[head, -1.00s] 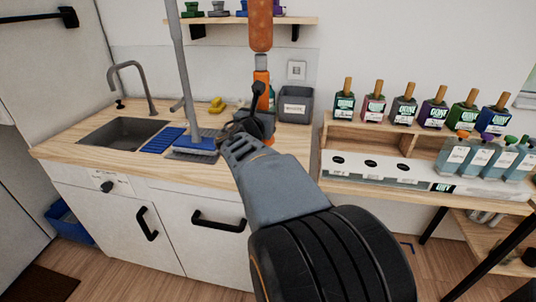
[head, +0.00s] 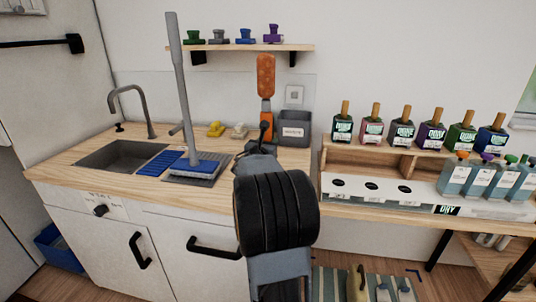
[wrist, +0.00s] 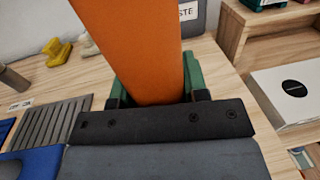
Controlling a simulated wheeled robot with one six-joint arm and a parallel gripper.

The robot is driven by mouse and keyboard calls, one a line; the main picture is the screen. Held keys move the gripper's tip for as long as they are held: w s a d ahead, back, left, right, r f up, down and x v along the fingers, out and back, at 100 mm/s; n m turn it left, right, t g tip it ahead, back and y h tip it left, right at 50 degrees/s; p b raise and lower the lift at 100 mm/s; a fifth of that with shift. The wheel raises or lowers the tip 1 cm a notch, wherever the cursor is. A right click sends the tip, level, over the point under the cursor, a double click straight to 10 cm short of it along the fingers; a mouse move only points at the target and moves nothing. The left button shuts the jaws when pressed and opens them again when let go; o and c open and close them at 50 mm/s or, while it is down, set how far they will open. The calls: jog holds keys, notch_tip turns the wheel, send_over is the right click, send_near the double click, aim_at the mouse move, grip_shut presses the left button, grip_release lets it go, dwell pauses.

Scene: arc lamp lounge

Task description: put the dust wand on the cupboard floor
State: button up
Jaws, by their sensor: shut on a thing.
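The dust wand (head: 265,78) is orange, with a speckled upper part and a plain lower handle. It stands upright in my gripper (head: 263,132), above or in front of the counter; its lower end is hidden. In the wrist view the wand's orange body (wrist: 140,50) rises between green finger pads, and my gripper is shut on it. White cupboard doors (head: 110,250) with black handles are under the counter, closed. A tall pale door (head: 45,90) with a black bar handle is at the far left. No cupboard floor is visible.
A grey-poled mop with a blue head (head: 193,165) stands on the counter (head: 80,165) beside the sink (head: 118,155). A grey bin (head: 295,130) is behind the wand. Bottles (head: 402,130) line a shelf at right. A blue crate (head: 62,250) is lower left.

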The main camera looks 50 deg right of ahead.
jog(key=shift+w+d+f, duration=0.15)
jog(key=shift+d+f, duration=0.05)
jog(key=shift+f, duration=0.1)
jog(key=shift+f+b, duration=0.35)
jog(key=shift+f, duration=1.2)
jog(key=shift+f, duration=0.2)
jog(key=o, duration=1.2)
jog(key=shift+r, duration=0.1)
jog(key=shift+r, duration=0.1)
jog(key=v, duration=1.2)
